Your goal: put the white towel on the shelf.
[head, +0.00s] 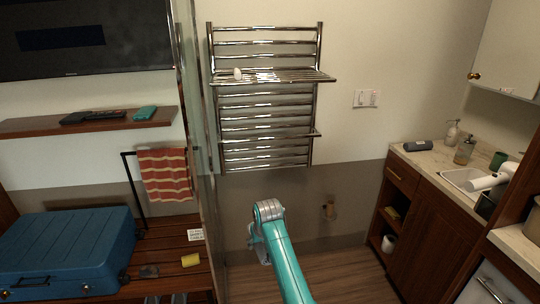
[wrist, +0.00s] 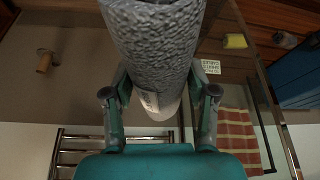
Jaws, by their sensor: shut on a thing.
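My gripper (wrist: 160,92) is shut on a rolled, rough-textured towel (wrist: 155,40) in the wrist view. The towel looks grey in the shade, with a whiter part at its lower end, between the two fingers. The rack also shows in the wrist view (wrist: 85,142), low and left. The held towel is apart from the rack.
A glass panel (head: 205,150) stands just left of the rack. A wooden shelf (head: 30,127) with small items is further left, above a blue suitcase (head: 65,250). A dark rolled towel (head: 417,146) lies on the right counter.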

